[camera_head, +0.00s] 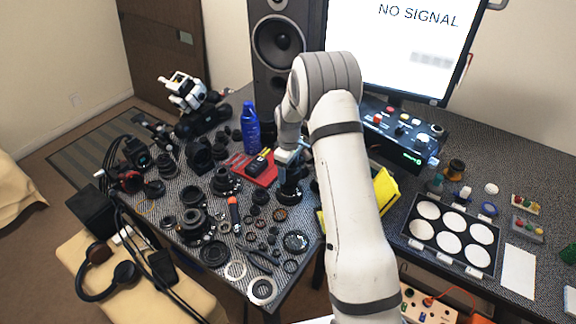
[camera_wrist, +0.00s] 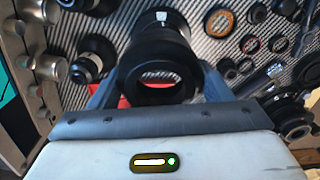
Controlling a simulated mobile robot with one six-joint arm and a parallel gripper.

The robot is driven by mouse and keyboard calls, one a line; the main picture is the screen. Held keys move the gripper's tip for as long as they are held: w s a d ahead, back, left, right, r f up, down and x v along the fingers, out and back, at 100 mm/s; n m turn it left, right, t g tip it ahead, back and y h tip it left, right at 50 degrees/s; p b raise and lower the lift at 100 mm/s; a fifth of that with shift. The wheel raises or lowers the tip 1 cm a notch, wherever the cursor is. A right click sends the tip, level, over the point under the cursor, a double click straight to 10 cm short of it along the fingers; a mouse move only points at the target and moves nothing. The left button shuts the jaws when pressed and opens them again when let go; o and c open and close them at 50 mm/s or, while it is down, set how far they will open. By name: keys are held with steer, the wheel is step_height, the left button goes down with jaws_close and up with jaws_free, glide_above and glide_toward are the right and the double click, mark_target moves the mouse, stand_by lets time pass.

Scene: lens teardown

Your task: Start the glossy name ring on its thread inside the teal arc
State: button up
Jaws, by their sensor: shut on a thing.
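My gripper (camera_head: 291,157) points down over the bench, just above a dark lens part (camera_head: 289,191). In the wrist view my gripper (camera_wrist: 158,84) has a finger on each side of a dark round ring (camera_wrist: 150,93) and is shut on it. The ring looks like the glossy name ring, but I can read no lettering. Its opening shows a patch of red and grey. A black cylinder (camera_wrist: 160,30) shows directly beyond it; I cannot tell whether they touch. No teal arc can be made out on any lens part.
Many lens parts and rings crowd the bench. A red tray (camera_head: 258,172) and a blue bottle (camera_head: 250,128) stand left of my gripper. A dark control box (camera_head: 402,140) and yellow item (camera_head: 384,190) are to the right. Little bench is free.

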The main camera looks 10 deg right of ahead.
steer(key=shift+a+f+b, duration=0.15)
steer(key=shift+f+b, duration=1.65)
steer(key=shift+f, duration=0.9)
steer(key=shift+s+f+b, duration=0.1)
steer(key=shift+f+b, duration=0.15)
steer(key=shift+b, duration=0.05)
steer(key=shift+r, duration=0.25)
steer(key=shift+f+b, duration=0.4)
steer(key=shift+b, duration=0.25)
steer(key=o, duration=1.1)
steer(key=shift+c, duration=0.2)
